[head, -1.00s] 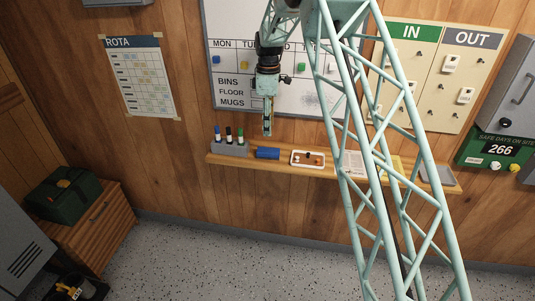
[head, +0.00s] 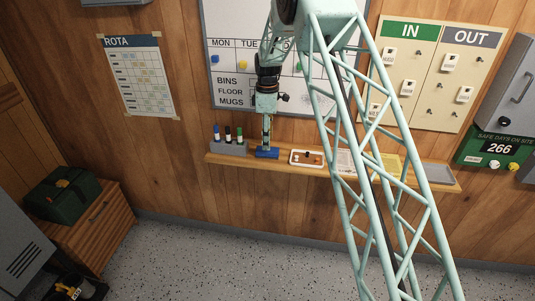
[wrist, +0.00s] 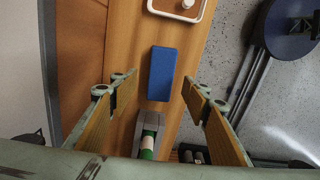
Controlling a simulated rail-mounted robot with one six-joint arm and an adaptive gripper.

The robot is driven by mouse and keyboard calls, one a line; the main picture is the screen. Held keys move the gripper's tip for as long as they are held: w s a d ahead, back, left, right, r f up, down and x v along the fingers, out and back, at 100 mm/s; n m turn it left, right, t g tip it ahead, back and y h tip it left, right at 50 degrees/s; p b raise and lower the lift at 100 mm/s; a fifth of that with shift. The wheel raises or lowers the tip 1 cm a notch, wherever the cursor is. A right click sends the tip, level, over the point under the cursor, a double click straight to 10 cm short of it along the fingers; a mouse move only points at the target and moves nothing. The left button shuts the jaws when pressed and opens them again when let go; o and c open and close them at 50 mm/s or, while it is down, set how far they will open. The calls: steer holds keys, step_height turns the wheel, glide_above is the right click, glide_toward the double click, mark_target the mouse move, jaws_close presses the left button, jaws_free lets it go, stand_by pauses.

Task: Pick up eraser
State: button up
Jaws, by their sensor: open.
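The eraser is a blue block (head: 267,154) lying on the wooden shelf, between the marker holder and a small white tray. My gripper (head: 266,143) is right above it in the head view, pointing down. In the wrist view the eraser (wrist: 162,74) shows ahead of the fingers, near the middle between them. My gripper (wrist: 158,93) is open there, one finger on each side, with nothing held. The head view does not show clearly whether a fingertip touches the eraser.
The grey marker holder (head: 229,148) with several markers stands close on the left. The white-rimmed tray (head: 293,162) is close on the right. The whiteboard (head: 226,62) and wall rise behind the shelf (head: 275,166). Papers and a grey item (head: 438,175) lie farther right.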

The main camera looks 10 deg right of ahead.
mark_target(268, 152)
steer(key=shift+f, duration=0.5)
steer(key=shift+s+f, duration=0.1)
steer(key=shift+f, duration=2.5)
steer(key=shift+c, duration=0.6)
steer(key=c, duration=0.8)
